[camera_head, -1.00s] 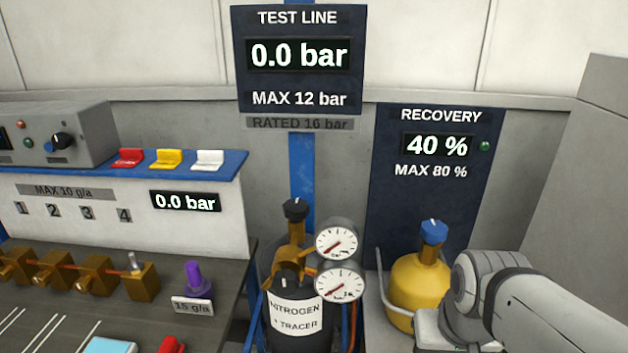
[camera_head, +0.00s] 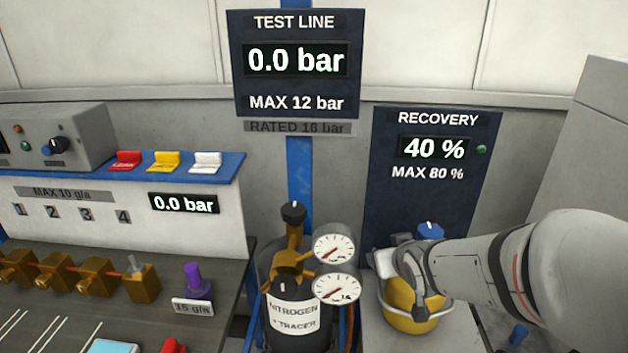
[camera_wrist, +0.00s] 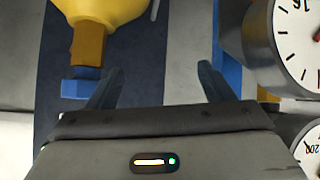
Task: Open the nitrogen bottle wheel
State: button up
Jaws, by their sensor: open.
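The nitrogen bottle (camera_head: 292,318) stands at bottom centre in the head view, black with a white label. A dark round knob with a white mark (camera_head: 284,284) sits on its top, and a second black knob (camera_head: 294,212) is higher on the brass fitting. I cannot tell for sure which is the bottle wheel. Two white gauges (camera_head: 333,248) are at its right. My gripper (camera_wrist: 158,84) is open and empty in the wrist view, between the yellow bottle and the gauges. In the head view my arm hides its fingers; it is right of the gauges, apart from the nitrogen bottle.
The yellow recovery bottle (camera_head: 410,315) with a blue wheel (camera_head: 430,231) is partly behind my wrist. The gauges also show close by at right in the wrist view (camera_wrist: 300,45). A bench (camera_head: 215,240) with brass valves (camera_head: 95,277) is at left. Display panels (camera_head: 296,60) stand behind.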

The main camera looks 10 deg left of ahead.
jog(key=w+a+r+n+t+y+p, duration=0.2)
jog(key=w+a+n+y, duration=0.15)
jog(key=a+y, duration=0.45)
jog(key=n+y, duration=0.3)
jog(key=y, duration=0.1)
send_near(286, 205)
jog(key=shift+w+a+f+m+p, duration=0.15)
jog(key=shift+w+a+p, duration=0.1)
jog(key=shift+w, duration=0.2)
jog(key=shift+w+a+f+m+p, duration=0.15)
jog(key=shift+w+a, duration=0.1)
jog(key=shift+w, duration=0.25)
jog(key=shift+w+a+r, duration=0.1)
jog(key=shift+a+r, duration=0.05)
jog(key=shift+a, duration=0.15)
jog(key=p+x, duration=0.2)
jog(key=x, duration=0.5)
